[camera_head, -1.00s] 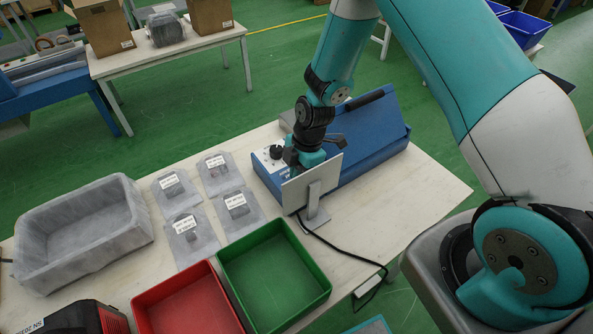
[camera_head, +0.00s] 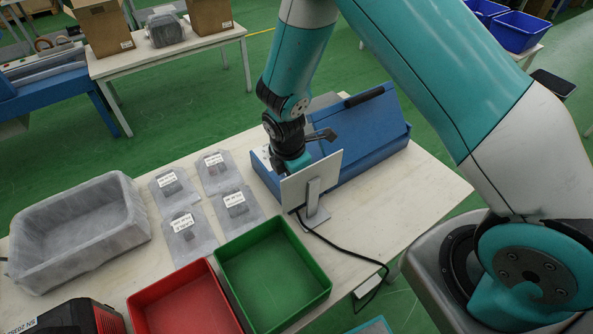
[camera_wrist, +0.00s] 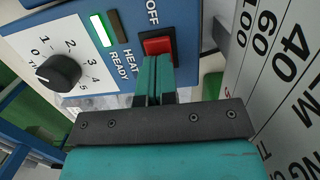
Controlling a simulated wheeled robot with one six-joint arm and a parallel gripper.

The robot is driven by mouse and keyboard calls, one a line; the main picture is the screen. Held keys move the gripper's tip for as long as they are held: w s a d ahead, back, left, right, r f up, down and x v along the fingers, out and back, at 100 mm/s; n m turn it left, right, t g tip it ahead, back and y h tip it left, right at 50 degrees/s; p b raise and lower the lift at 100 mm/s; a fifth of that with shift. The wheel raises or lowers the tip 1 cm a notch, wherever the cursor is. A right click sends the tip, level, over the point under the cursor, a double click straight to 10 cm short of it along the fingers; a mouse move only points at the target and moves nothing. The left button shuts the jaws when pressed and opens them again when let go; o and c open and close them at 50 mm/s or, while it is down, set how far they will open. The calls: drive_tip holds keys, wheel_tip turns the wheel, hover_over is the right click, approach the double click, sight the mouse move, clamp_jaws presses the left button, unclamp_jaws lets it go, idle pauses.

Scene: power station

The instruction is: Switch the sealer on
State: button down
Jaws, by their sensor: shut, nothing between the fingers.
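The blue sealer (camera_head: 365,140) stands at the back right of the table. Its control panel in the wrist view (camera_wrist: 75,35) has a black dial (camera_wrist: 58,72) with a number scale, a bright green lamp (camera_wrist: 102,30) in line with the word READY, and a dark lamp (camera_wrist: 120,26) in line with HEAT. A red rocker switch (camera_wrist: 157,45) sits below the word OFF. My gripper (camera_wrist: 154,62) is shut and empty, its fingertips at the lower edge of the switch. I cannot tell whether they touch or press it. In the head view a white plate partly hides my gripper (camera_head: 294,165).
A white plate on a stand (camera_head: 312,190) is close beside my gripper, with marked numbers facing the wrist camera. A black cable (camera_head: 345,257) runs off the table. A green bin (camera_head: 325,293), a red bin (camera_head: 187,300), a grey tray (camera_head: 138,225) and several labelled bags (camera_head: 218,172) lie left and in front.

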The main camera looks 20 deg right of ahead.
drive_tip(key=shift+s+f, duration=0.15)
drive_tip(key=shift+f, duration=0.35)
drive_tip(key=shift+d, duration=0.85)
drive_tip(key=shift+r, duration=0.1)
drive_tip(key=shift+a+r+p, duration=0.1)
drive_tip(key=shift+r+p, duration=0.15)
drive_tip(key=shift+p, duration=0.15)
drive_tip(key=r+p, duration=0.1)
drive_tip(key=a+r+p, duration=0.1)
drive_tip(key=r, duration=0.1)
drive_tip(key=r+p, duration=0.2)
drive_tip(key=shift+a, duration=0.3)
wheel_tip(320, 180, up, 9)
drive_tip(key=a+b, duration=0.1)
drive_tip(key=b, duration=0.2)
drive_tip(key=shift+a, duration=0.15)
drive_tip(key=shift+r, duration=0.1)
